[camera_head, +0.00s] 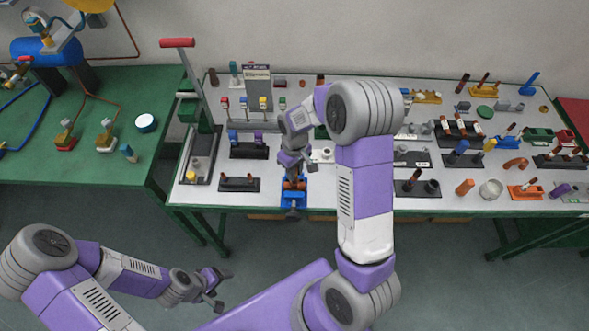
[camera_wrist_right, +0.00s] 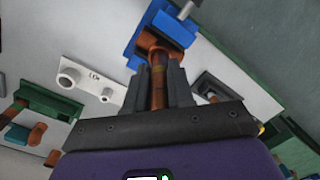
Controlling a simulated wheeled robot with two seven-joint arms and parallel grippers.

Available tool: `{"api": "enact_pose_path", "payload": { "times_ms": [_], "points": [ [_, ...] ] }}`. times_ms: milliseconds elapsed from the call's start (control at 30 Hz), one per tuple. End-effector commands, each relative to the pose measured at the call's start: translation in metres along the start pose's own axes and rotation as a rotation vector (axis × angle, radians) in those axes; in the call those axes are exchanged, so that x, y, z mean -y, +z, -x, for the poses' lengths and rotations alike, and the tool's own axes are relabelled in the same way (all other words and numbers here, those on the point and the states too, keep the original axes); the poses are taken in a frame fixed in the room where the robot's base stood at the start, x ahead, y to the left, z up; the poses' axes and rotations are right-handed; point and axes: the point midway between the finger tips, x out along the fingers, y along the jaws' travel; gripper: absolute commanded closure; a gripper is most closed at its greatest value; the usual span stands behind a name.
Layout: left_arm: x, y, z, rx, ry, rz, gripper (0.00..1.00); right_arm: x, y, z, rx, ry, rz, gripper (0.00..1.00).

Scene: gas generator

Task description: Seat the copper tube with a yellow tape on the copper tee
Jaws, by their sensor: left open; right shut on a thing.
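The blue vise (camera_head: 293,198) stands at the front edge of the white-topped bench and also shows in the right wrist view (camera_wrist_right: 134,48). A copper fitting, which looks like the copper tee (camera_wrist_right: 158,44), sits in its jaws. My right gripper (camera_head: 291,168) is above the vise and shut on the copper tube (camera_wrist_right: 158,88). The tube's far end meets or overlaps the tee in the right wrist view; I cannot tell if it is seated. My left gripper (camera_head: 218,284) is open and empty, over the floor in front of the benches.
A dark holder with small parts (camera_head: 239,184) stands left of the vise. A tall lever press (camera_head: 200,150) stands at the bench's left end. Several holders with tubes and fittings fill the right side. A white plate with a ring (camera_wrist_right: 88,80) lies beside the vise.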

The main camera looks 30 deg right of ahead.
Motion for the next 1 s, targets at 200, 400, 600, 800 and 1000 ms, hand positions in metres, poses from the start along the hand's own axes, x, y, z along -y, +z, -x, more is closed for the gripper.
{"api": "enact_pose_path", "payload": {
  "times_ms": [200, 400, 600, 800, 1000],
  "points": [
    [0.002, 0.000, -0.005, 0.000, 0.000, 0.000, 0.24, 0.000, 0.000, -0.006, 0.000, 0.000, 0.000, 1.00],
    [0.002, 0.000, -0.005, 0.000, 0.000, 0.000, 0.24, 0.000, 0.000, -0.008, 0.000, 0.000, 0.000, 0.64],
    [0.002, 0.000, -0.005, 0.000, 0.000, 0.000, 0.24, 0.000, 0.000, -0.007, 0.000, 0.000, 0.000, 0.48],
    [0.002, 0.000, -0.005, 0.000, 0.000, 0.000, 0.24, 0.000, 0.000, -0.006, -0.001, 0.000, 0.000, 0.48],
    [0.001, 0.000, -0.002, 0.000, 0.000, 0.000, 0.24, 0.000, -0.001, 0.019, -0.005, 0.001, 0.000, 0.48]
  ]
}}
